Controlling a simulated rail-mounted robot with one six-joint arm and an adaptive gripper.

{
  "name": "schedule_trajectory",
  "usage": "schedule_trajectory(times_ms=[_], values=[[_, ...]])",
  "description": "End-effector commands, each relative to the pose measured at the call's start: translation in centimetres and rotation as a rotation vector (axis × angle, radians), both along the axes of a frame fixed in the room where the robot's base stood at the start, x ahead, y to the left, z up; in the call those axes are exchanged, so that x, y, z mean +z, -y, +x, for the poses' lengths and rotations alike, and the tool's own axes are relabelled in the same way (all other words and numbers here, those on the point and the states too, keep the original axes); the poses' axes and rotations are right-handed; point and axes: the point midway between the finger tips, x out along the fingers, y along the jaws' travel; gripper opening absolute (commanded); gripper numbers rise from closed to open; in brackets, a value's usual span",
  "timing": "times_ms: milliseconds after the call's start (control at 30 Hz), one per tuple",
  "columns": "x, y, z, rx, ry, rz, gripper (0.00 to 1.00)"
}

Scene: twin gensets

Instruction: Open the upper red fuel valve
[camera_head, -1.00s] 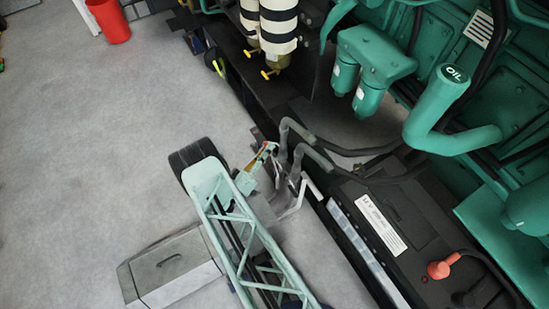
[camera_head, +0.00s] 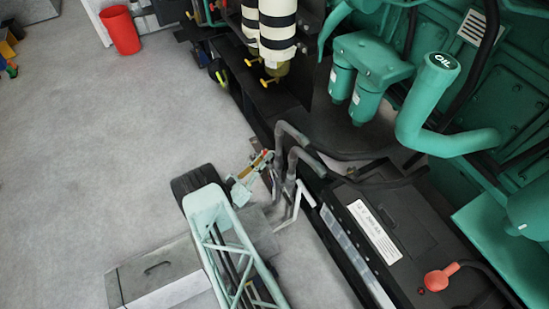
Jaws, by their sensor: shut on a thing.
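My gripper (camera_head: 263,162) is small in the head view, beside two bent grey pipes at the near end of the engine's black frame. It is shut on a small red-orange piece, which appears to be the red fuel valve's handle (camera_head: 259,160). The valve body is hidden or too small to make out. I cannot tell from this view whether the handle is turned or how the fingers lie on it.
The two bent pipes (camera_head: 293,150) stand close to the right of my gripper. A black battery-like box (camera_head: 400,220) and the green engine (camera_head: 510,110) fill the right side. A grey case (camera_head: 160,275) is at lower left.

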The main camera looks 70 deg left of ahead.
Motion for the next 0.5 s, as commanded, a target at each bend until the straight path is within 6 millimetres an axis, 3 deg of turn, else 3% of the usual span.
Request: schedule_trajectory(times_ms=[200,500], values=[[0.08,-0.32,-1.4,0.016,-0.003,0.036,0.0],[0.13,-0.35,-1.54,0.018,-0.003,0.042,0.0]])
